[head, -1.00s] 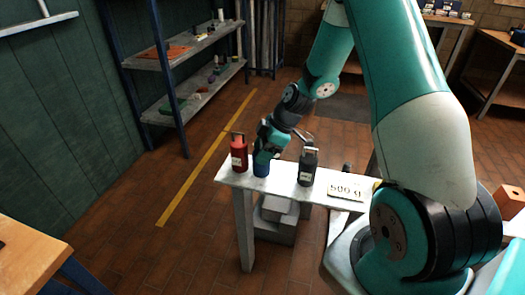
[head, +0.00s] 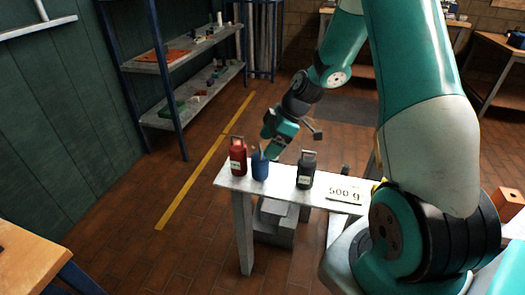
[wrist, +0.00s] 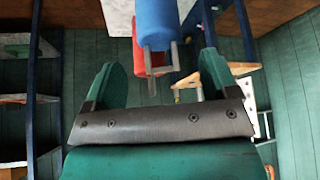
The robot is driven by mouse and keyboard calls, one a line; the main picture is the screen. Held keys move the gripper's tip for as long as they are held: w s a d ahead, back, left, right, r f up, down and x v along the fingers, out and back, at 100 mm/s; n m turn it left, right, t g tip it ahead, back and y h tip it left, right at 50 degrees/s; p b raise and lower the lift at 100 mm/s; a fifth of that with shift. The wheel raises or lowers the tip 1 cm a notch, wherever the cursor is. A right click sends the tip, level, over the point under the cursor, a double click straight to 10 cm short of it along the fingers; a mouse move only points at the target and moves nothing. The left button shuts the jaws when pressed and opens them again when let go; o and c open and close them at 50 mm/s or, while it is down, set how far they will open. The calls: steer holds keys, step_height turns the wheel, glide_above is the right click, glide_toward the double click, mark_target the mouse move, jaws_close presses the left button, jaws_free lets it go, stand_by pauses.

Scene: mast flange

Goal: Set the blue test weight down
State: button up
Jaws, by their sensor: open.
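The blue test weight (head: 260,170) stands upright on the narrow white bench (head: 232,184), between a red weight (head: 238,158) and a black weight (head: 305,170). My gripper (head: 267,150) is just above and behind the blue weight, tilted down towards it. In the wrist view the jaws (wrist: 158,80) are open and empty, with a wide gap between the fingers. The blue weight (wrist: 155,22) shows beyond the fingertips with its metal handle pointing into the gap. The red weight (wrist: 140,62) is partly hidden behind it.
A white card (head: 345,192) reading "500 g" is on the bench, right of the black weight. Grey blocks (head: 275,218) are under the bench. Blue-framed shelves (head: 190,85) stand at the back left. A wooden table (head: 25,262) is at the lower left.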

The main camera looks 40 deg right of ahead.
steer(key=v, duration=0.7)
steer(key=s+a+r+m+g, duration=0.1)
steer(key=a+r, duration=0.2)
steer(key=a, duration=0.3)
steer(key=s+a+r, duration=0.2)
steer(key=a+r, duration=0.1)
steer(key=a, duration=0.2)
steer(key=s+a+r+m+g, duration=0.1)
steer(key=s+a+r+m, duration=0.1)
steer(key=s+a, duration=0.5)
steer(key=s+a+r+m+g+h, duration=0.1)
steer(key=s+a+r+m, duration=0.1)
steer(key=s+a, duration=0.5)
steer(key=s+r, duration=0.1)
steer(key=s, duration=0.3)
steer(key=shift+s+a+r, duration=0.25)
steer(key=shift+r, duration=0.15)
step_height(320, 180, up, 12)
steer(key=p, duration=1.2)
steer(key=shift+r+p, duration=0.2)
steer(key=shift+p, duration=0.2)
